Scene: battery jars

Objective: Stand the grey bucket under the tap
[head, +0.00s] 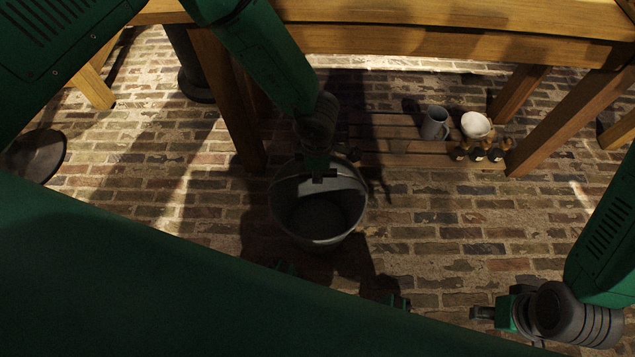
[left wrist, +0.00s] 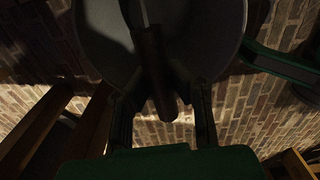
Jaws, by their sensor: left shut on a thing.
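The grey bucket (head: 290,218) is in the middle of the head view, its open mouth up and its inside dark. My left gripper (head: 318,174) is over the far side of its mouth. In the left wrist view, the gripper's fingers stand either side of the dark brown grip of the bucket's handle (left wrist: 150,62), and the gripper is shut on it. The bucket's grey body (left wrist: 98,35) fills the top there. I cannot tell whether its base touches the floor. My right gripper (head: 490,312) is at the lower right, away from the bucket, its opening unclear. I cannot make out a tap.
A wooden table (head: 450,45) runs across the back, with a thick leg (head: 228,105) just behind the bucket. A low slatted shelf (head: 385,145) holds a grey mug (head: 434,123), a white bowl (head: 476,124) and several small dark bottles. Brick floor right of the bucket is clear.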

